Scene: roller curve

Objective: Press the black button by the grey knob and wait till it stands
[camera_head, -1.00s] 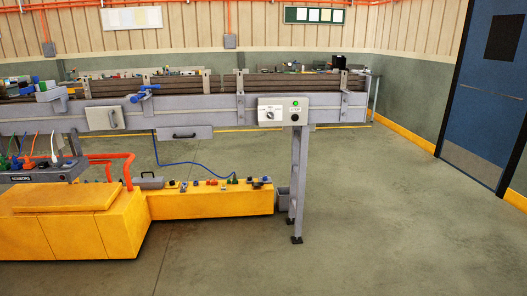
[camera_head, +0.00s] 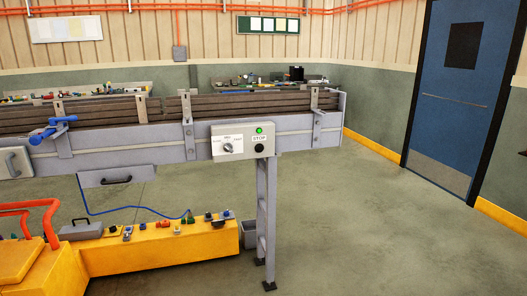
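A pale control box (camera_head: 243,142) is mounted on the side of the grey roller conveyor (camera_head: 100,148), near its right end. On the box, the black button (camera_head: 259,149) sits at the right under a STOP label, with a lit green lamp (camera_head: 259,131) above it. The grey knob (camera_head: 227,147) is to its left on a white plate with speed markings. The conveyor's rollers (camera_head: 90,118) show edge-on, and I cannot tell whether they turn. Neither of my grippers is in view.
A yellow platform (camera_head: 165,247) with small parts and an orange rail stands at the lower left. A conveyor leg (camera_head: 265,225) reaches the floor beside a grey bin (camera_head: 248,234). Open floor (camera_head: 370,235) lies to the right, before a blue door (camera_head: 460,95).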

